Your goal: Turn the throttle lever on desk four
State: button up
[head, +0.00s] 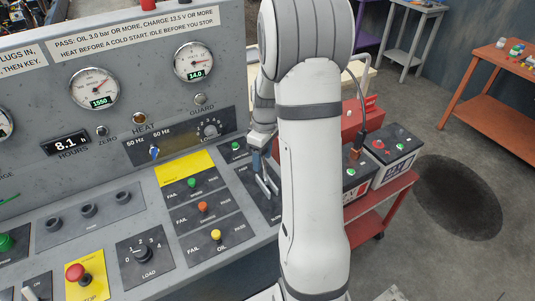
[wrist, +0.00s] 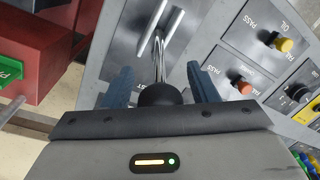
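The throttle lever (wrist: 158,58) shows in the wrist view as a shiny metal rod with a round black knob (wrist: 160,95). It rises from a grey plate with a slot at the right end of the desk. My gripper (wrist: 160,82) is at the lever, its two blue fingers apart on either side of the knob. A narrow gap seems to show on each side, so the fingers do not look closed on it. In the head view, my gripper (head: 264,176) is over the desk's right end; my arm hides part of that area.
Beside the lever plate are PASS/FAIL buttons: green (head: 192,183), orange (head: 203,207) and yellow (head: 216,234). A red stop button (head: 75,272) is at the front left. A red cart (head: 395,190) with batteries stands right of the desk. Gauges (head: 194,62) line the upright panel.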

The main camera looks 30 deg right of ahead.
grip_shut()
dwell(0.3)
jog(key=shift+s+f+b, duration=0.1)
jog(key=shift+b, duration=0.7)
jog(key=shift+s+r, duration=0.1)
jog(key=shift+r, duration=0.1)
jog(key=shift+o, duration=0.2)
grip_release()
jog(key=shift+d+r+b, duration=0.2)
jog(key=shift+r+b, duration=0.1)
jog(key=shift+r, duration=1.65)
jog(key=shift+d+r+b, duration=0.2)
jog(key=shift+r+b, duration=0.1)
jog(key=shift+r, duration=1.6)
